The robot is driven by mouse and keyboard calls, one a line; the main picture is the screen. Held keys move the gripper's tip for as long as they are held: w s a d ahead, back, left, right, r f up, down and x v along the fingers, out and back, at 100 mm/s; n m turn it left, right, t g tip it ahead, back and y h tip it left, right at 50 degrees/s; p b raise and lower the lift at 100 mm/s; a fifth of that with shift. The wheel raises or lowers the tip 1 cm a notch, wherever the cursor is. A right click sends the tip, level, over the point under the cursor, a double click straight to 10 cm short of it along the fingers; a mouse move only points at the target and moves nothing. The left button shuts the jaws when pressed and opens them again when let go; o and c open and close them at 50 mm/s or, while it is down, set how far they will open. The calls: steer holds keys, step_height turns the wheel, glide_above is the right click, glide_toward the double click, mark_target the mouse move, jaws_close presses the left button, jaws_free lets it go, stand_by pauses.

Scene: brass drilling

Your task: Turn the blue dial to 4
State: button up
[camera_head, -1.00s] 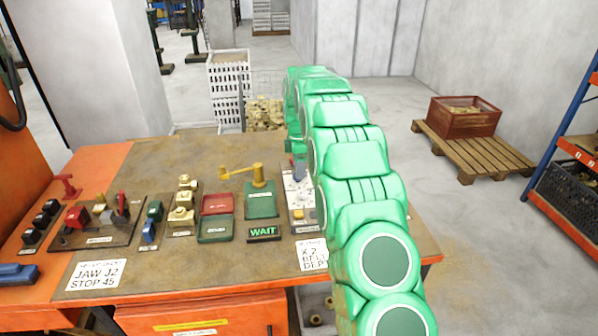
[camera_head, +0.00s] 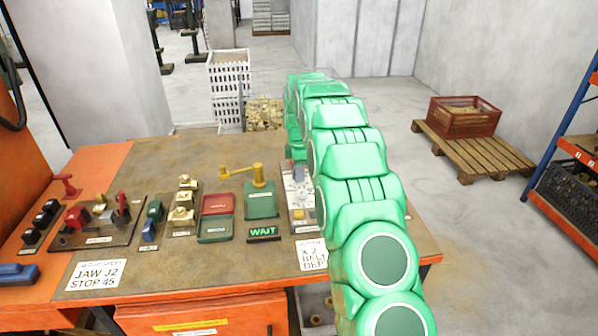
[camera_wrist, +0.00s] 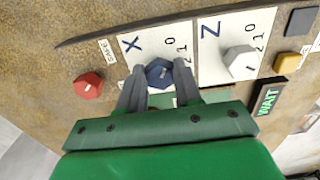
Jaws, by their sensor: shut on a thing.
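The blue dial (camera_wrist: 159,73) sits on a white plate marked X (camera_wrist: 131,43) in the wrist view. My gripper (camera_wrist: 160,69) has its two grey fingers on either side of the dial, shut on it. A small white mark shows on the dial's top. The digits 0, 1 and 2 are readable on the plate near the dial; I see no 4, and the fingers cover part of the scale. In the head view my gripper (camera_head: 299,170) is over the panel at the table's right, and my green arm hides the dial.
A pale knob (camera_wrist: 239,61) on the Z plate is close on the right, and a red knob (camera_wrist: 88,86) is on the left. A yellow button (camera_wrist: 287,63) and a lit WAIT sign (camera_wrist: 267,101) are further right. A yellow crank (camera_head: 257,176) stands beside the panel.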

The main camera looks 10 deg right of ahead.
steer(key=shift+m, duration=0.3)
steer(key=m, duration=0.5)
steer(key=shift+s, duration=0.1)
steer(key=m, duration=0.6)
steer(key=shift+s+a+m, duration=0.1)
steer(key=shift+m, duration=0.2)
steer(key=m, duration=0.5)
steer(key=shift+a+f, duration=0.1)
steer(key=m, duration=0.6)
steer(key=shift+a, duration=0.1)
steer(key=shift+m, duration=0.3)
steer(key=o, duration=1)
steer(key=shift+o, duration=0.2)
